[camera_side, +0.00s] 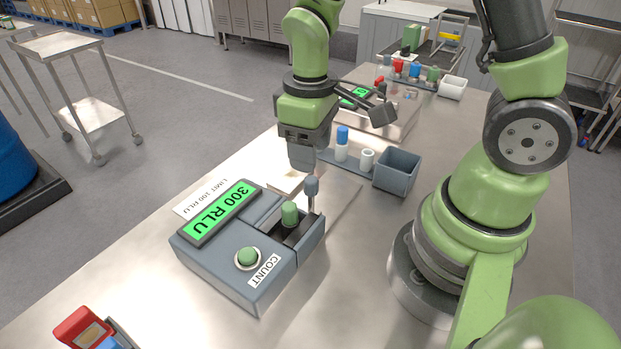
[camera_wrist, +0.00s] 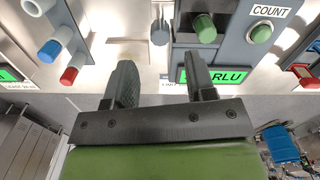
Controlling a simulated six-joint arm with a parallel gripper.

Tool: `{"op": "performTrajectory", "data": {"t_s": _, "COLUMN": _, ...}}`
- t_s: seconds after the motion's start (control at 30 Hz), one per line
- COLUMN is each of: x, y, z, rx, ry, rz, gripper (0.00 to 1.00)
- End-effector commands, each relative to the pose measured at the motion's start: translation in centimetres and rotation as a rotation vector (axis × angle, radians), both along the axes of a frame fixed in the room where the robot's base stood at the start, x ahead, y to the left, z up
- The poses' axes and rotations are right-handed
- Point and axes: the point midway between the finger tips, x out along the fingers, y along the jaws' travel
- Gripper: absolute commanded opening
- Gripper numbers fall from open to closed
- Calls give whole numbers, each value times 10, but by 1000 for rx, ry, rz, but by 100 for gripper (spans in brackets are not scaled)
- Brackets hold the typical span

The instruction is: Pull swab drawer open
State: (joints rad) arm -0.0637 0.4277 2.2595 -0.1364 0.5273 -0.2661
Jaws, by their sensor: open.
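The grey counter unit (camera_side: 245,270) stands on the steel bench, with a green display reading 300 RLU (camera_side: 230,205) and a green COUNT button (camera_side: 247,258). The swab drawer (camera_side: 302,238) is at its right side. A green-capped swab (camera_side: 290,213) stands upright in its dark slot. A grey round-topped post (camera_side: 312,188) rises beside the drawer; it also shows in the wrist view (camera_wrist: 160,34). My gripper (camera_wrist: 162,82) is open and empty, with the post ahead of the gap between its fingers. In the side view it hangs above and behind the post, apart from it.
A rack with a blue-capped tube (camera_side: 342,140) and a white tube stands behind, next to an open grey bin (camera_side: 397,172). A red item (camera_side: 82,330) lies at the near left edge. Another arm-side unit with a green display (camera_side: 355,97) is farther back. Bare bench lies right of the drawer.

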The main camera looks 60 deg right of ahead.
Motion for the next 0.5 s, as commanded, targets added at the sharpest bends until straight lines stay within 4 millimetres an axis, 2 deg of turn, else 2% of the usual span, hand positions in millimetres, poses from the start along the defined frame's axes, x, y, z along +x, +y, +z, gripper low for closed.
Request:
{"op": "performTrajectory", "data": {"t_s": 0.03, "x": -1, "y": 0, "z": -11, "rx": -1, "ry": 8, "rz": 1, "gripper": 51}}
{"op": "performTrajectory", "data": {"t_s": 0.2, "x": -1, "y": 0, "z": -40, "rx": -1, "ry": 7, "rz": -1, "gripper": 51}}
{"op": "performTrajectory", "data": {"t_s": 0.5, "x": 0, "y": 0, "z": -66, "rx": -1, "ry": 1, "rz": -1, "gripper": 51}}
